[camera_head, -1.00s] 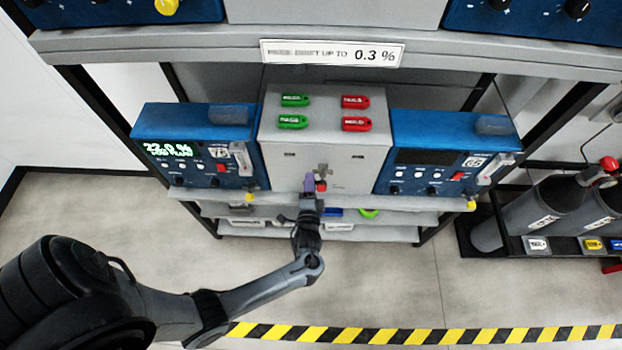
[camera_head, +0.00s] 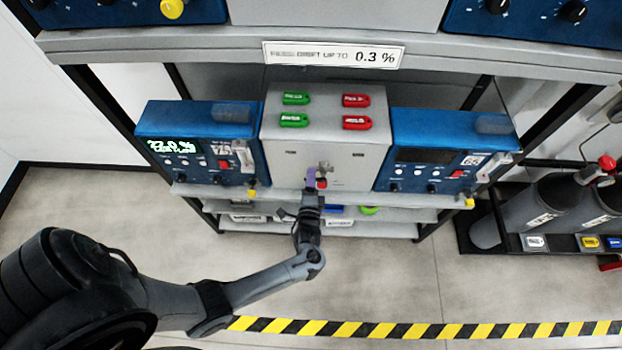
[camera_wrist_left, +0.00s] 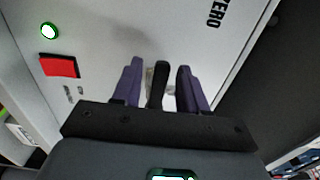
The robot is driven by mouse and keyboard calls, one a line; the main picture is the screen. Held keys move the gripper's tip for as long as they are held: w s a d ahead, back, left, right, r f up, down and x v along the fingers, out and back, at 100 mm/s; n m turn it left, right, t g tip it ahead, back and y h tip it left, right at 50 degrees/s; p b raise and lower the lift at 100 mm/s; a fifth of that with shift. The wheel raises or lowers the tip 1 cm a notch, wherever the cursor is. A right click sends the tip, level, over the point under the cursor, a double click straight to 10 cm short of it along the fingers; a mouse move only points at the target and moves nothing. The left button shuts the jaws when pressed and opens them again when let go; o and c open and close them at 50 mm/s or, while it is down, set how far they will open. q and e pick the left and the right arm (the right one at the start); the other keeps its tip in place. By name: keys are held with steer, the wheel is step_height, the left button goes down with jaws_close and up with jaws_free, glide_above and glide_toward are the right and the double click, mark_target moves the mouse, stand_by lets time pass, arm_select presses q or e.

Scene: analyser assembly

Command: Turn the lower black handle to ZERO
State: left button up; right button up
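The lower black handle (camera_wrist_left: 157,86) shows in the left wrist view, sticking out from a light grey panel (camera_wrist_left: 110,35). My left gripper (camera_wrist_left: 157,78) has its two purple fingers on either side of the handle, with a visible gap on each side. It is open around the handle. The word ZERO (camera_wrist_left: 214,12) is printed on the panel at the upper right of that view. In the head view my left gripper (camera_head: 310,178) is in front of the lower part of the grey box (camera_head: 325,105) and hides the handle there. My right gripper is not in view.
A blue analyser (camera_head: 195,120) with a lit display stands left of the grey box, another blue analyser (camera_head: 440,130) right of it. A red square (camera_wrist_left: 59,65) and a green-ringed button (camera_wrist_left: 48,31) are on the panel. Grey cylinders (camera_head: 545,205) stand at the right.

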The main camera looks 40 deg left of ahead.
arm_select(q)
steer(key=shift+s+d, duration=0.1)
steer(key=shift+s, duration=0.05)
steer(key=v, duration=1)
steer(key=shift+s+d, duration=0.15)
steer(key=shift+s, duration=0.05)
stand_by(0.3)
